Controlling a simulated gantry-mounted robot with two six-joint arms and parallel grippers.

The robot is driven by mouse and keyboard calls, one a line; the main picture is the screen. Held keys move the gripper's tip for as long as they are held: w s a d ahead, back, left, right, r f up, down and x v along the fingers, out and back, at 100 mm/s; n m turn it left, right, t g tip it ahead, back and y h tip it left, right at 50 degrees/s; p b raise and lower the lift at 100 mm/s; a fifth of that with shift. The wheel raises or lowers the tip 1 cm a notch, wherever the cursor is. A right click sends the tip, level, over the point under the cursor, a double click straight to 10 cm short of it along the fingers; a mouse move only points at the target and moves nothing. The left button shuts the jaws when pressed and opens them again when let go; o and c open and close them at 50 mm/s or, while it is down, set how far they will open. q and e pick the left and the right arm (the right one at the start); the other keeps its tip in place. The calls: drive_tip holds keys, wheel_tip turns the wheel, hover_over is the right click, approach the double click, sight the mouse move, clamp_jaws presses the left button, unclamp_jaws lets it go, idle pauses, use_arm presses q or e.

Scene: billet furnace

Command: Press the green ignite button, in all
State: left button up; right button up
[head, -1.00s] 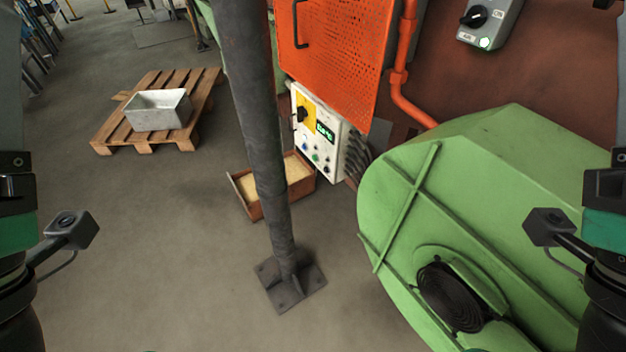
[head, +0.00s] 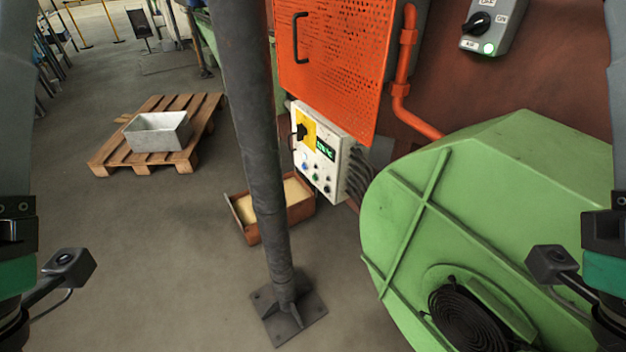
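A white control box (head: 322,155) with a yellow plate, a black rotary switch and a green digital display hangs below the orange perforated door. Its lower face has several small buttons, including a blue one and what looks like a small green button (head: 315,176); their labels are too small to read. A grey switch box (head: 490,27) at the upper right has a black knob and a lit pale green lamp or button (head: 488,48). My arms show along the left and right picture edges, far from the control box. Neither gripper's fingers are in view.
A dark steel post (head: 262,160) with a floor plate stands just left of the control box. A big green housing (head: 490,200) with a fan fills the right. A brown box (head: 244,225) sits behind the post. A pallet (head: 120,158) with a grey tub (head: 158,131) stands left.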

clamp_jaws()
idle(1.4)
